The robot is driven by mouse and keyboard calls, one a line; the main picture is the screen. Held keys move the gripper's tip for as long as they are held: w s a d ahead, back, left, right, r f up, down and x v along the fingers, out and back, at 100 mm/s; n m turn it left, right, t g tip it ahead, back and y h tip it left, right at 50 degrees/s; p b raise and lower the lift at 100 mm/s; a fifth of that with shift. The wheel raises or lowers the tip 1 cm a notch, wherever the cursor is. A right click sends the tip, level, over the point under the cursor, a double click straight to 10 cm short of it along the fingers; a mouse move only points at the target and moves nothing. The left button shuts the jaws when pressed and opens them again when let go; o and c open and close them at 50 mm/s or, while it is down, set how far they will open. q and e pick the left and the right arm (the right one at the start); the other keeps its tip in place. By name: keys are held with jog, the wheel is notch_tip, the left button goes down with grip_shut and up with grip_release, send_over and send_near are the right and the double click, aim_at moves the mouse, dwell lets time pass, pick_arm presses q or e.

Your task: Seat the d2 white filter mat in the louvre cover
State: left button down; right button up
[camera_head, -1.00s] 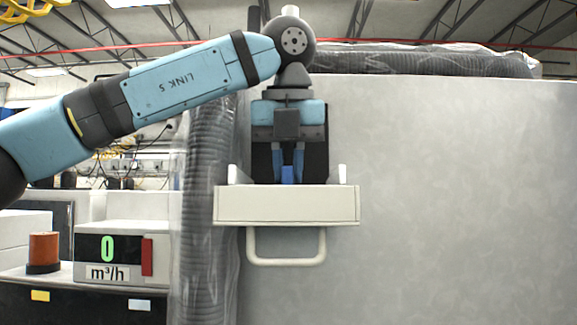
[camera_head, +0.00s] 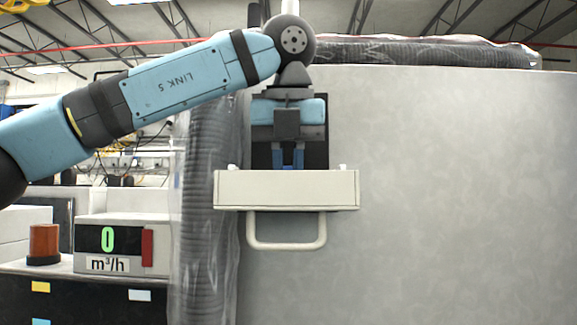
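The louvre cover (camera_head: 286,190) is a beige box-like tray with a loop handle (camera_head: 287,246) below, on the front of the grey cabinet. My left gripper (camera_head: 288,160) points down just behind its front wall, its fingertips partly hidden. A blue tab seen between the fingers earlier is now out of sight. Two small white ends (camera_head: 343,167), seemingly of the d2 white filter mat, show just above the cover's rim at left and right. The rest of the mat is hidden behind the front wall, so its seating cannot be seen. My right gripper is out of view.
The grey cabinet face (camera_head: 450,190) is clear to the right. A plastic-wrapped ribbed hose (camera_head: 207,210) stands left of the cover.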

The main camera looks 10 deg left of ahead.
pick_arm(q)
jog(key=c, duration=1.1)
grip_release()
jog(key=shift+o, duration=0.2)
jog(key=v, duration=1.3)
jog(key=shift+r, duration=0.45)
jog(key=shift+s, duration=0.1)
